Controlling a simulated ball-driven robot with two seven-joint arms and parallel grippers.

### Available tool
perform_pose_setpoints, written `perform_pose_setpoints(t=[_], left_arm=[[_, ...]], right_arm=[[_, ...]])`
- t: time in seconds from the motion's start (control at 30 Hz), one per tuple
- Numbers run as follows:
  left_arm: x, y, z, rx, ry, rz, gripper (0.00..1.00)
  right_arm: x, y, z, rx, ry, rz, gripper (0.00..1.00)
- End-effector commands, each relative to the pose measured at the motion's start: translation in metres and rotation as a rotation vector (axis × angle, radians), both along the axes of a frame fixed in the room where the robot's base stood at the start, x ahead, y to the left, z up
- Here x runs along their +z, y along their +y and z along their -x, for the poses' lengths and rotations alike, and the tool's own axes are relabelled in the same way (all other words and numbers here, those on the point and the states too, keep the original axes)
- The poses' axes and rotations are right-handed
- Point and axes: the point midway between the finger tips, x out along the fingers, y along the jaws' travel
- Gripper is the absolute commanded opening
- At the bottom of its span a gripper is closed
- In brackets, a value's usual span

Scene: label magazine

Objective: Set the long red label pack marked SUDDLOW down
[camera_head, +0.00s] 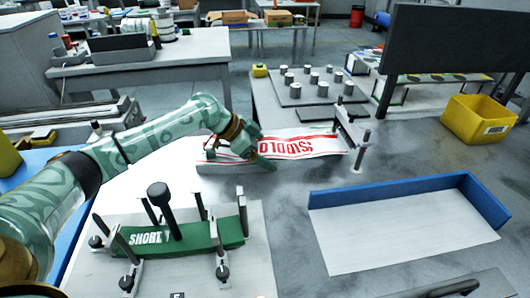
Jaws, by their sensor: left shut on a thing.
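The long label pack (306,147) is white with red stripes and red lettering; the part I can read says SUDDLO, upside down. My left gripper (262,158) reaches in from the left and is shut on the pack toward its left end. My wrist and fingers hide part of the pack there. The pack lies about level over a pale plate (225,168), its right end close to upright posts (360,152). I cannot tell whether it touches the plate. My right gripper is not in view.
A green pack marked SHORT (200,238) sits among posts and knobs on a plate at front left. A white tray with a blue rim (390,190) lies empty at right. A yellow bin (478,120) stands beyond. Grey cylinders (312,77) stand on a plate behind.

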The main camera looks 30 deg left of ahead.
Motion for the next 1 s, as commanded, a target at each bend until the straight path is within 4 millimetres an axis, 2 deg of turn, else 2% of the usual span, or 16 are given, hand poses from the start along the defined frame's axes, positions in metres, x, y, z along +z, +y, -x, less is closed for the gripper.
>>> perform_pose_setpoints(t=[0.17, 0.2, 0.23, 0.47, 0.57, 1.0], left_arm=[[0.002, 0.000, 0.000, 0.000, -0.001, 0.002, 0.39], [0.000, 0.000, 0.001, -0.001, 0.002, -0.001, 0.90], [0.000, 0.000, 0.001, -0.001, 0.001, 0.000, 0.99], [0.001, 0.000, 0.000, -0.001, 0.001, 0.000, 1.00], [0.007, 0.004, 0.003, 0.000, 0.001, -0.001, 1.00], [0.075, 0.056, 0.043, 0.000, -0.001, -0.003, 1.00]], right_arm=[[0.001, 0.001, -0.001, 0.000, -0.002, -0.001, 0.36], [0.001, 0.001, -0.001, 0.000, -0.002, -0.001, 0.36], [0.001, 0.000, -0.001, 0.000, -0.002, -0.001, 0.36], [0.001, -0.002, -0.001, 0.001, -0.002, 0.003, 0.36], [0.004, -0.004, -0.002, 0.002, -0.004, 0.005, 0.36], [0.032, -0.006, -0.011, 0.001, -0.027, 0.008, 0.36]])
